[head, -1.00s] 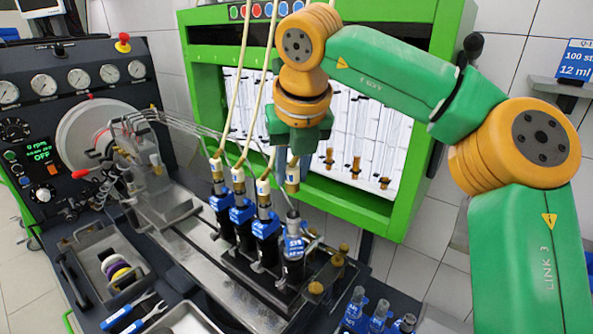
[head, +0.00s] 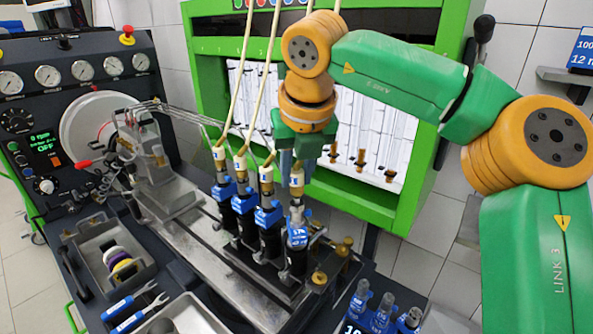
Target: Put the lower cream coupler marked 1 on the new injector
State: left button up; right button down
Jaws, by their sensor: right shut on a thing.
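My right gripper (head: 297,164) points down at the end of the green and orange arm and is shut on the cream coupler (head: 297,178). The coupler hangs upright, with its brass lower end just over the grey top of the front injector (head: 297,236) in the row, which has a blue label. The two look lined up in this view. I cannot tell whether the coupler touches the injector or is still a little above it. The mark on the coupler is too small to read. My left gripper is out of view.
Several other injectors (head: 268,238) stand behind it in the row, with cream couplers and hoses (head: 240,162) on top. The green-framed tube cabinet (head: 404,200) is close behind the gripper. Spare injectors (head: 381,312) stand at front right. Wrenches (head: 135,312) lie at front left.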

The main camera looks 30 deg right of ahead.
jog(key=shift+p, duration=0.3)
dwell(0.5)
dwell(0.3)
jog(key=shift+f+b, duration=0.55)
jog(key=shift+r, duration=0.1)
jog(key=shift+p, duration=0.3)
dwell(0.5)
jog(key=shift+f, duration=0.55)
dwell(0.3)
